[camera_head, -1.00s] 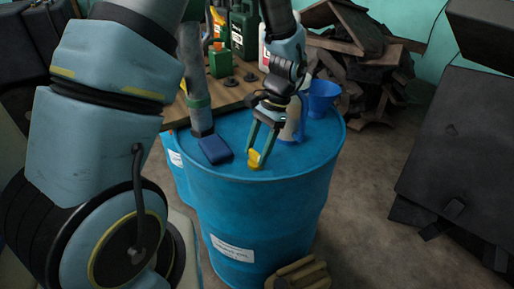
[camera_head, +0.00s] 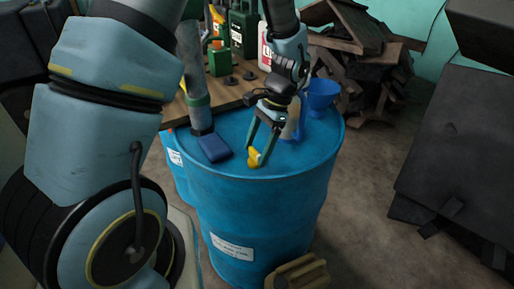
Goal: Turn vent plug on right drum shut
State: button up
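The blue drum (camera_head: 265,205) stands in the middle of the view with a white label on its side. A yellow vent plug (camera_head: 254,158) sits on its top near the front edge. My gripper (camera_head: 258,157) points down from above with its two green fingers on either side of the plug. The fingers appear closed around the plug, which partly hides behind them. The plug looks turned at an angle; its exact alignment is too small to tell.
A blue block (camera_head: 214,149) and a grey-green cylinder (camera_head: 195,90) are left of my gripper on the drum. A blue funnel (camera_head: 322,93) stands behind right. A wooden surface with cans (camera_head: 243,35) lies behind.

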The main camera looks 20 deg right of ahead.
jog(key=shift+o, duration=0.6)
jog(key=b+v, duration=0.2)
jog(key=v, duration=0.8)
jog(key=shift+d+r, duration=0.15)
jog(key=shift+r, duration=0.2)
jog(key=a+f+n+t+h, duration=0.1)
jog(key=a+n+h, duration=0.3)
jog(key=a+n, duration=0.9)
jog(key=a+t, duration=0.1)
jog(key=a, duration=1.1)
jog(key=shift+a+f+n+t, duration=0.3)
jog(key=shift+f+n+t, duration=0.05)
jog(key=shift+n+t, duration=0.05)
jog(key=shift+w, duration=0.15)
